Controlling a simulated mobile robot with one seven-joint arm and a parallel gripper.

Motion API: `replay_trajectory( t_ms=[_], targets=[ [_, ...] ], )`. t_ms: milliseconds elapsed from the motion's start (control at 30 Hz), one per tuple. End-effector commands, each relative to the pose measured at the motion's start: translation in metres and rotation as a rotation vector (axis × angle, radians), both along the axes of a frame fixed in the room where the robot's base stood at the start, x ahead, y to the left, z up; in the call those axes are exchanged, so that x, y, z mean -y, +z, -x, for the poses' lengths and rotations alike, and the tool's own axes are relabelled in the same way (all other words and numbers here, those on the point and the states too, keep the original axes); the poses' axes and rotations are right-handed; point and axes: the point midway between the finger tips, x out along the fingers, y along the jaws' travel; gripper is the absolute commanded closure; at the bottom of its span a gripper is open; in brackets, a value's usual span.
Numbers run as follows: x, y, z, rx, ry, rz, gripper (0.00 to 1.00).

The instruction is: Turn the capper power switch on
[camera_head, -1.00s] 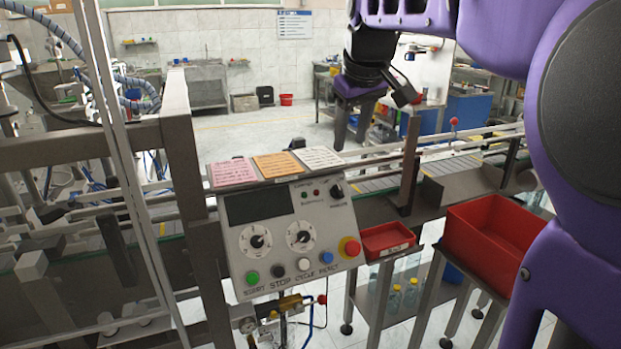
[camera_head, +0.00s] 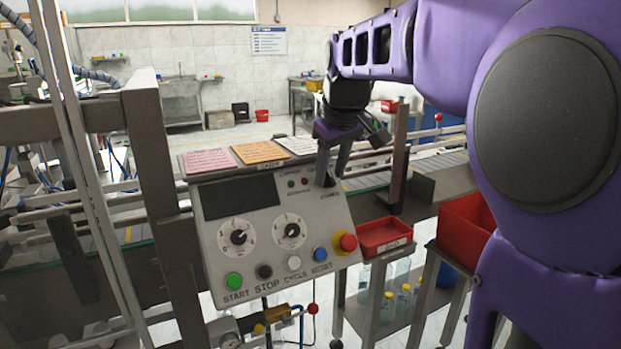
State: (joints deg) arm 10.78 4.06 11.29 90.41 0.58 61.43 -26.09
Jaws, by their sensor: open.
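The capper control panel (camera_head: 275,225) faces me in the head view, a grey sloped box with a dark display, two white dials and a row of buttons. The power switch (camera_head: 328,183) is a small black rotary knob at the panel's upper right, partly hidden by my fingers. My gripper (camera_head: 330,176) points down at the knob, its two dark fingers open. The fingertips look close to the knob, but I cannot tell whether they touch it. The knob's pointer direction is too small to read.
A red emergency button (camera_head: 346,242) sits at the panel's lower right, with green, black, white and blue buttons along the bottom. Pink, orange and white cards lie on top. A small red tray (camera_head: 384,236) and a larger red bin (camera_head: 462,232) stand to the right.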

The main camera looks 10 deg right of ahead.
Motion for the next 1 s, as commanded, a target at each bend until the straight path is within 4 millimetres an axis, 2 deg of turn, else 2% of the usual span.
replay_trajectory(
  t_ms=[300, 500, 567, 1000],
  targets=[
    [0.0001, -0.0012, 0.0000, 0.000, 0.000, 0.000, 0.57],
    [0.0001, -0.0012, 0.0000, 0.000, 0.000, 0.000, 0.93],
    [0.0001, -0.0012, 0.0000, 0.000, 0.000, 0.000, 1.00],
    [0.0009, 0.0013, -0.0004, -0.017, -0.035, -0.048, 1.00]
  ],
)
